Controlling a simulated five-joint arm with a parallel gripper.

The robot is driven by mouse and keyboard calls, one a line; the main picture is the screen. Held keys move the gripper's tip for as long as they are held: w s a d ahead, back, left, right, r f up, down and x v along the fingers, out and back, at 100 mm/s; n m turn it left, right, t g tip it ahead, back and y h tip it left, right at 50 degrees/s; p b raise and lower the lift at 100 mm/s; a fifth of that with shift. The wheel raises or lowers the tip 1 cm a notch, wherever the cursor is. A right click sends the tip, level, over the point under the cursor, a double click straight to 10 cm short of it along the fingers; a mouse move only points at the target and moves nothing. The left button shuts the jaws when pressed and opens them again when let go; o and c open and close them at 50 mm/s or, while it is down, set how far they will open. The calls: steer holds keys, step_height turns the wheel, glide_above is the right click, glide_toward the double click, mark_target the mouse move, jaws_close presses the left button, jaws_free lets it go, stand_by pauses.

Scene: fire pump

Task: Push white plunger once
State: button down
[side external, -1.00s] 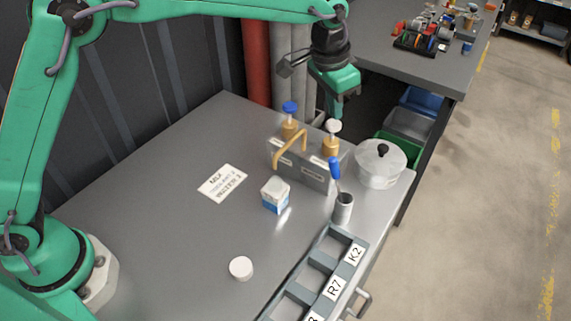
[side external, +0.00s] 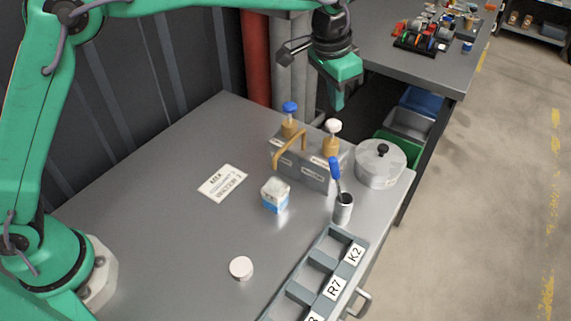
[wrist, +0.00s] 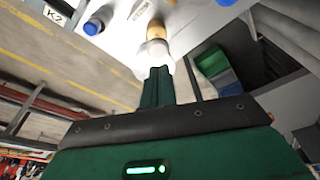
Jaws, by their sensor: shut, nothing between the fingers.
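The white plunger (side external: 333,126) is a white knob on a brass barrel (side external: 331,146), standing upright at the right end of a grey pump box (side external: 310,172). A blue plunger (side external: 290,107) stands on a similar barrel to its left. My gripper (side external: 338,107) is shut and empty, pointing down just above the white plunger, with a small gap showing in the side view. In the wrist view my fingers (wrist: 158,72) line up with the white knob (wrist: 160,58) and partly hide it; the brass barrel (wrist: 156,32) shows beyond.
A lidded metal pot (side external: 380,166) stands right of the pump box. A cup (side external: 343,208) with a blue-handled tool (side external: 335,168), a small carton (side external: 275,196) and a labelled tray (side external: 319,264) are in front.

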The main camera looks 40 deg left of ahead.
step_height(320, 180, up, 4)
steer(key=shift+f, duration=0.1)
stand_by(0.4)
steer(key=shift+a, duration=0.1)
steer(key=s+a+r+n+t, duration=0.1)
steer(key=s+a+r, duration=0.2)
steer(key=s+a, duration=0.4)
steer(key=s+a+r+n+t, duration=0.15)
steer(key=s+a+r, duration=0.3)
steer(key=a, duration=0.45)
steer(key=s+a+f+n, duration=0.1)
steer(key=s+a+f, duration=0.1)
steer(key=s, duration=0.4)
steer(key=s+a+f+n, duration=0.1)
steer(key=s+a+f, duration=0.2)
steer(key=s, duration=0.3)
steer(key=s+a+f+n+t+y, duration=0.1)
steer(key=s+a+f, duration=0.2)
steer(key=s+a, duration=0.2)
steer(key=shift+s, duration=0.7)
